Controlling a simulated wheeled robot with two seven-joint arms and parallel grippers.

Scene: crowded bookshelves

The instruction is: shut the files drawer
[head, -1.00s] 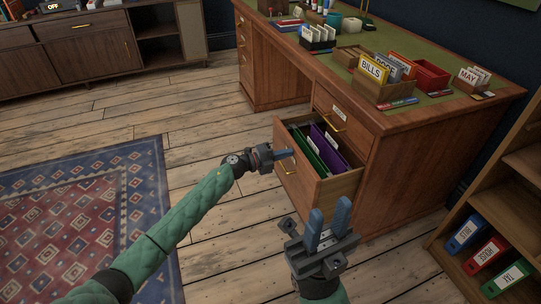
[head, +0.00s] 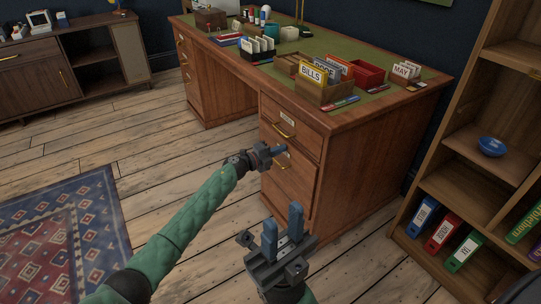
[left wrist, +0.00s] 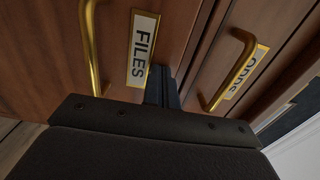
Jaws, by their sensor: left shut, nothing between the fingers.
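The files drawer (head: 288,189) is the lower drawer in the desk's near pedestal. Its front looks flush with the desk, and no folders show. Its label (left wrist: 144,48) reads FILES in the left wrist view, beside its brass handle (left wrist: 90,50). My left gripper (head: 280,150) is shut and empty, its fingertips at the upper part of the drawer front, near the label. In the left wrist view the fingers (left wrist: 162,88) are at or close to the front; contact is unclear. My right gripper (head: 283,222) is open and empty in front of the desk.
The odds drawer above, with a brass handle (head: 283,132), is shut; its label (left wrist: 243,80) shows in the left wrist view. The desk top (head: 240,50) holds card boxes and trays. A bookshelf (head: 455,195) with binders stands at right.

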